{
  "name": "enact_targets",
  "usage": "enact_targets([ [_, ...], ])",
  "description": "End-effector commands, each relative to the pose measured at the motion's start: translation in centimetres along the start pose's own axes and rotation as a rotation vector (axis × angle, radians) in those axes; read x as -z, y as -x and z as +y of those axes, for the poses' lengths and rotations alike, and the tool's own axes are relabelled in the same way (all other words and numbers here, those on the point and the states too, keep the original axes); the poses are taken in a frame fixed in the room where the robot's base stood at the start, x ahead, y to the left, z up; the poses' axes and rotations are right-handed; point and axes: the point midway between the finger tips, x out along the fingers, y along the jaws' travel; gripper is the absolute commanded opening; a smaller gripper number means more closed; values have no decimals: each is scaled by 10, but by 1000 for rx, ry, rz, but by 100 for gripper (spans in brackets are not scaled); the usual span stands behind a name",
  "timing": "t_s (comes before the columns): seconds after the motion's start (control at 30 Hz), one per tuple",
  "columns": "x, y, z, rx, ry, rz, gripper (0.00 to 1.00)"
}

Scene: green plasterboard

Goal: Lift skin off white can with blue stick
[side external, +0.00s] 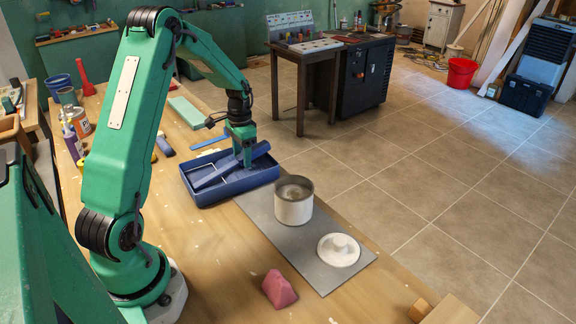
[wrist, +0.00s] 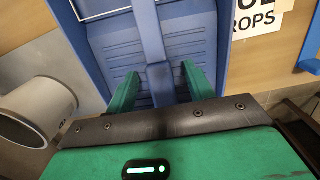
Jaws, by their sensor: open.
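The white can (side external: 293,208) stands upright and uncovered on a grey sheet, with a greyish surface inside it. The blue stick (side external: 212,176) lies slanted in the dark blue tray (side external: 222,197). My gripper (side external: 243,160) is low over the tray. In the wrist view the stick (wrist: 150,35) runs between the two green fingers of my open gripper (wrist: 162,85), with gaps at both sides. The fingertips' height against the stick is hard to tell.
A white round lid (side external: 339,251) lies on the grey sheet (side external: 305,260) near the can. A pink block (side external: 278,289) sits at the bench's front. Bottles and tins (side external: 75,125) crowd the left side. The bench's right edge drops to the tiled floor.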

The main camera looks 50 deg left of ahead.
Motion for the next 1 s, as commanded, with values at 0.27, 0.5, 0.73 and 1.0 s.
enact_targets([
  [0.27, 0, 0, 0, 0, 0, 0, 8],
  [0.5, 0, 0, 0, 0, 0, 1, 0],
  [0.73, 0, 6, 0, 2, 0, 2, 0],
  [1.0, -1, 36, 0, 3, 0, 4, 0],
])
